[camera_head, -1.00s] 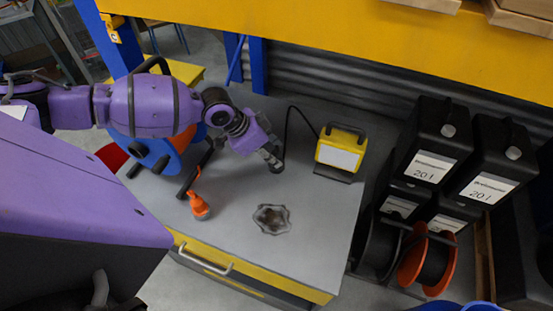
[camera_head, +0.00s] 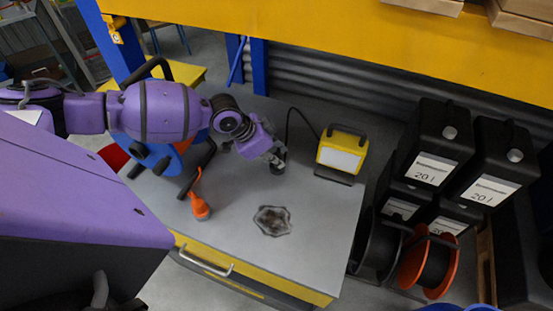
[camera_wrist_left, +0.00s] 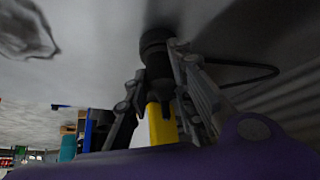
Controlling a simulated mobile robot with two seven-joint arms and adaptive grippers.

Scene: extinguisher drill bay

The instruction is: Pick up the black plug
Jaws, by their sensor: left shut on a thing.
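The black plug (camera_head: 278,168) is on the grey tabletop at the end of a black cable that runs to the yellow work lamp. My left gripper (camera_head: 274,158) is at it, with its fingers pointing down and shut on the plug. In the left wrist view the plug (camera_wrist_left: 155,48) shows as a dark cylinder between the fingertips of the left gripper (camera_wrist_left: 156,78). It looks at or very near the tabletop; whether it is lifted I cannot tell. My right gripper is not in view.
The yellow work lamp (camera_head: 341,150) stands right of the gripper. Black canisters (camera_head: 436,145) and cable reels stand at right.

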